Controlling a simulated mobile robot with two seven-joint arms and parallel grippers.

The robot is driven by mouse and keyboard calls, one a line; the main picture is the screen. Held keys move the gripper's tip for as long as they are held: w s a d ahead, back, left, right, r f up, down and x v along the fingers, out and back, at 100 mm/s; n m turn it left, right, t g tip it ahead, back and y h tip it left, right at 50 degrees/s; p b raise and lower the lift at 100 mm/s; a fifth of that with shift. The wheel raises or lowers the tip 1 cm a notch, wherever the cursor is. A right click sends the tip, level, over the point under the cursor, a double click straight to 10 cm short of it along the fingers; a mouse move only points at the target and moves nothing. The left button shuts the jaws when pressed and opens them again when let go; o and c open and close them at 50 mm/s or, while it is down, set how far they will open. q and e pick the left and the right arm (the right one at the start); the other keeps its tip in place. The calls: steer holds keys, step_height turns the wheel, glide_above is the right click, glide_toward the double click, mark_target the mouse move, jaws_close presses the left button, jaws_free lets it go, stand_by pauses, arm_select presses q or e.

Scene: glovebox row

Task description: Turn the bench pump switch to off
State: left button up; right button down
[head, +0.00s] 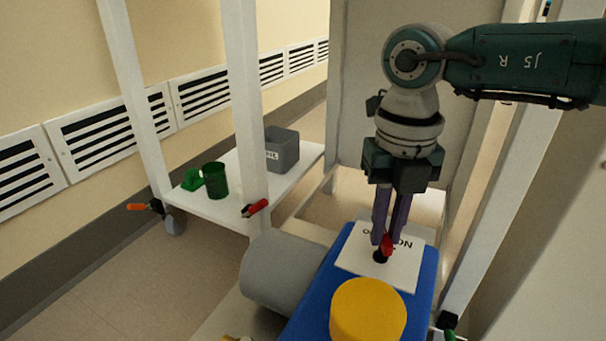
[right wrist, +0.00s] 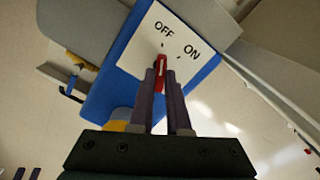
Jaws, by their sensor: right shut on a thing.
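The bench pump is a blue body (head: 424,288) with a white label plate (head: 352,262) on top. The switch has a red handle (head: 387,244) on a dark base (head: 381,257). My right gripper (head: 385,238) points down and is shut on the red handle. In the right wrist view the handle (right wrist: 162,66) shows between the fingers (right wrist: 163,85), its end towards the mark under OFF. ON is printed to the right of OFF. In the head view the fingers hide part of the lettering. My left gripper is in neither view.
A yellow round cap (head: 368,312) and a grey cylinder (head: 285,272) sit close to the switch. A white cart (head: 230,205) at the left carries a green mug (head: 215,180), a green object (head: 192,180) and a grey bin (head: 282,150). White posts stand around the pump.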

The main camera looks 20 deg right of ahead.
mark_target(385, 235)
steer(key=c, duration=0.9)
jaws_free()
step_height(385, 235, up, 10)
steer(key=p, duration=0.6)
steer(key=shift+p, duration=0.4)
steer(key=shift+a, duration=0.1)
